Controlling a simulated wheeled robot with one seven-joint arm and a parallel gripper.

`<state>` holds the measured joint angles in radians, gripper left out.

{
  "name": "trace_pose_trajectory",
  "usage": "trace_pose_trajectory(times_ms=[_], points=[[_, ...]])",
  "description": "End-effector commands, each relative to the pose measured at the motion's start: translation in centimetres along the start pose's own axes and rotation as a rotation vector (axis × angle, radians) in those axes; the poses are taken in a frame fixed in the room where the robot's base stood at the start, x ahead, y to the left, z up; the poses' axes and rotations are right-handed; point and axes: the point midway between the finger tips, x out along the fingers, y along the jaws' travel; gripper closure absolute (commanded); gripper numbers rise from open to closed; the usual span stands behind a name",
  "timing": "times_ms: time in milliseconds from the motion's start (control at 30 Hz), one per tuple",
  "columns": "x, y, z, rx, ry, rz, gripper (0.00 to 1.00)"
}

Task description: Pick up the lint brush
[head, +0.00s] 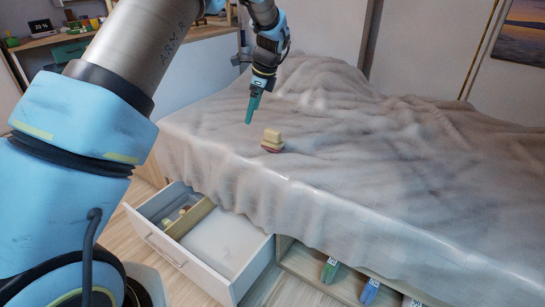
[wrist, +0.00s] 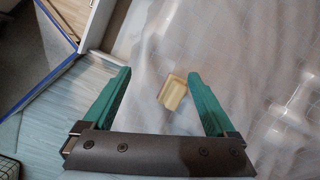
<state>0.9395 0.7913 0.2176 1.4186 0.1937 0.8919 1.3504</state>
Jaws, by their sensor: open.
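The lint brush (head: 272,140) appears to be the small tan block with a reddish underside lying on the bed cover near the front edge. In the wrist view the tan block (wrist: 173,92) lies between my two green fingers, closer to the right one. My gripper (head: 252,112) points down above the bed, a little left of and above the block in the head view. In the wrist view my gripper (wrist: 159,73) is open, with nothing held. I cannot tell the exact height between fingertips and block.
The bed has a rumpled grey-beige cover (head: 400,150). Below its front edge a white drawer (head: 178,258) stands open with a divider and a few small items. Green and blue objects (head: 370,291) sit in the bed base. A cluttered desk (head: 50,40) stands back left.

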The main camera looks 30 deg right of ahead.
Motion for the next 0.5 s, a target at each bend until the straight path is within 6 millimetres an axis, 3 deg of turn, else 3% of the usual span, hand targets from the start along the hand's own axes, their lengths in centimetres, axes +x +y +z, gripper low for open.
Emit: trace_pose_trajectory(times_ms=[33,100,200,367,500], points=[[1.4,-1.2,-3.1,0.11,-0.023,-0.015,0.09],[1.7,-2.3,-5.8,0.231,-0.048,-0.027,0.09],[1.8,-3.1,-8.0,0.335,-0.071,-0.036,0.09],[2.4,-3.4,-8.8,0.377,-0.08,-0.039,0.09],[4.4,-3.5,-8.6,0.375,-0.08,-0.037,0.09]])
